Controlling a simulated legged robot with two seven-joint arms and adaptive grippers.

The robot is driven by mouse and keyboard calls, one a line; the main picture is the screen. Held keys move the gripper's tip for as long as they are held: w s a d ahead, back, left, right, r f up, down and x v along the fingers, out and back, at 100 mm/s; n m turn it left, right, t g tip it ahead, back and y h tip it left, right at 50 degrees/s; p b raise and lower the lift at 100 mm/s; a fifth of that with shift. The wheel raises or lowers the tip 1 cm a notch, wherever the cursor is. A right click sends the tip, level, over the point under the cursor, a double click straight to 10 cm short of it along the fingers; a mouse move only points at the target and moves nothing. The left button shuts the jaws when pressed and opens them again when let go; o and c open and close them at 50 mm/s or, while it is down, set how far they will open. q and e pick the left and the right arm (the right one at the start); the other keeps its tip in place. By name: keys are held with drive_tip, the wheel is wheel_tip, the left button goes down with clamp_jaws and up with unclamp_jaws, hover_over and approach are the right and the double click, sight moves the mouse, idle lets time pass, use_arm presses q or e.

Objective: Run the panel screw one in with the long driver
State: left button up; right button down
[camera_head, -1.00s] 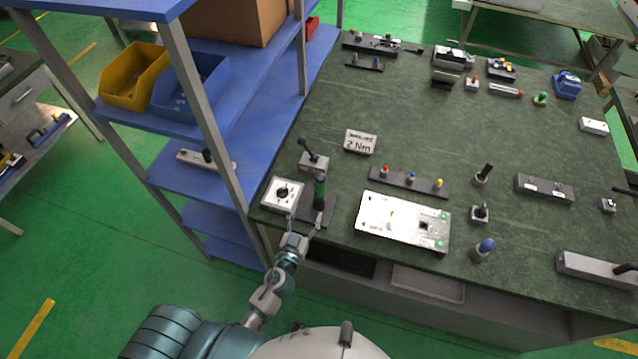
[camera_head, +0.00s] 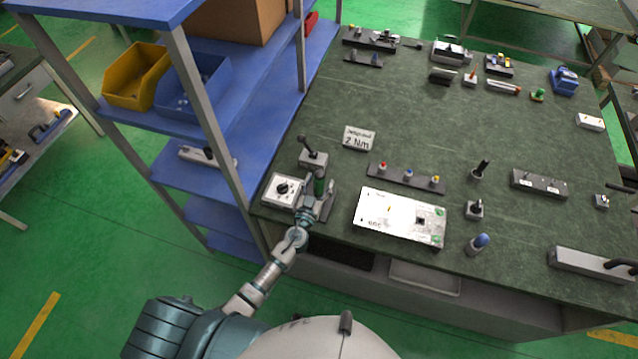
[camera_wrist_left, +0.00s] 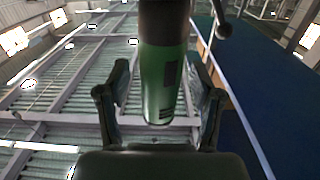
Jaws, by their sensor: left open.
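The long driver (camera_head: 319,184) has a green handle and stands upright on its dark stand at the left front of the workbench. In the left wrist view its green handle (camera_wrist_left: 163,80) hangs between the two fingers. My left gripper (camera_head: 309,196) is at the driver, with its fingers open on either side of the handle; in the left wrist view the gripper (camera_wrist_left: 160,105) shows gaps beside the handle. The white panel (camera_head: 400,216) lies flat on the bench to the right. I cannot tell which small mark on it is screw one. My right gripper is out of view.
A white box with a dial (camera_head: 284,189) stands just left of the driver. A sign reading 2 Nm (camera_head: 359,138) and a dark strip with coloured knobs (camera_head: 405,177) lie beyond. The blue shelf's post (camera_head: 215,120) rises close on the left.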

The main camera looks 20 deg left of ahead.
use_arm(q)
clamp_jaws()
drive_tip(key=shift+r, duration=0.1)
